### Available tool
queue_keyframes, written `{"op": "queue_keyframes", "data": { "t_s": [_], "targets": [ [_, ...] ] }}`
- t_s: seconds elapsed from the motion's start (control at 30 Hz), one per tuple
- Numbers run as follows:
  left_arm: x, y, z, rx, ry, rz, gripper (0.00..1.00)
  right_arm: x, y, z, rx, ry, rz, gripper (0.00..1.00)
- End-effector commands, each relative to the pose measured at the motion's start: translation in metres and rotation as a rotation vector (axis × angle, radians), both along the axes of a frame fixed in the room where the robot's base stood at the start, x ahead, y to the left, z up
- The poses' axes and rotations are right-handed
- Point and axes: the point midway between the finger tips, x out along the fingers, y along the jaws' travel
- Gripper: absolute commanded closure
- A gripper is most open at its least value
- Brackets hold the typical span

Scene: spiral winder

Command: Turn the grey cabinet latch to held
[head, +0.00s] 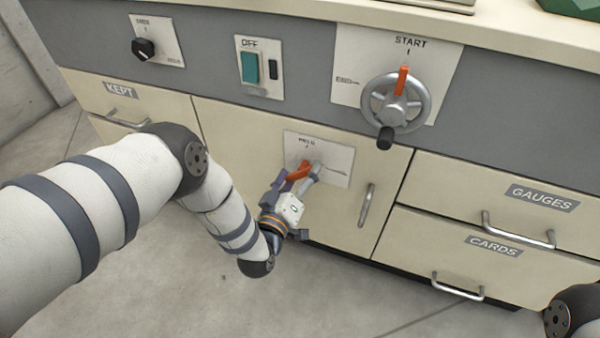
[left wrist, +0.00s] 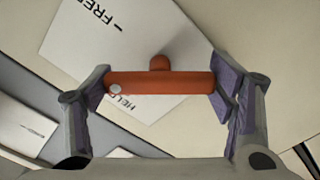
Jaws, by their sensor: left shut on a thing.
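The cabinet latch is an orange-red handle (head: 299,171) on a white label plate (head: 338,163) on the cream cabinet door, under the grey panel. In the left wrist view the latch (left wrist: 160,83) is a bar with a short stub, lying across between my fingers. Its plate (left wrist: 112,45) reads FREE at upper left and HELD beside the bar's left end. My left gripper (head: 299,180) is shut on the latch; it also shows in the left wrist view (left wrist: 160,90), with a purple pad at each end of the bar. My right gripper is out of view.
A handwheel (head: 396,103) with a black knob sticks out at upper right. A black dial (head: 144,48) and a teal switch (head: 249,67) sit on the panel. The door handle (head: 366,205) is right of the latch. Drawers stand either side; the floor in front is clear.

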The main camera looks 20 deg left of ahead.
Motion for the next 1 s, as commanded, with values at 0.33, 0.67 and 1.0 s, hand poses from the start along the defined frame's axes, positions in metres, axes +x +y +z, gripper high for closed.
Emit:
{"op": "queue_keyframes", "data": {
  "t_s": [0.33,0.67,1.0],
  "targets": [
    [0.0001,0.0006,-0.0008,-0.327,0.012,0.002,0.52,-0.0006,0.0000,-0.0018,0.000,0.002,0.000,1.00],
    [0.0003,0.0005,-0.0005,-0.602,0.020,0.002,0.52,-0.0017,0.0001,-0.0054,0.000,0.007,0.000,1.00],
    [0.0004,-0.0001,0.0001,-0.771,0.025,0.000,0.52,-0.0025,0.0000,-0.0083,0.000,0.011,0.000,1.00]
  ]
}}
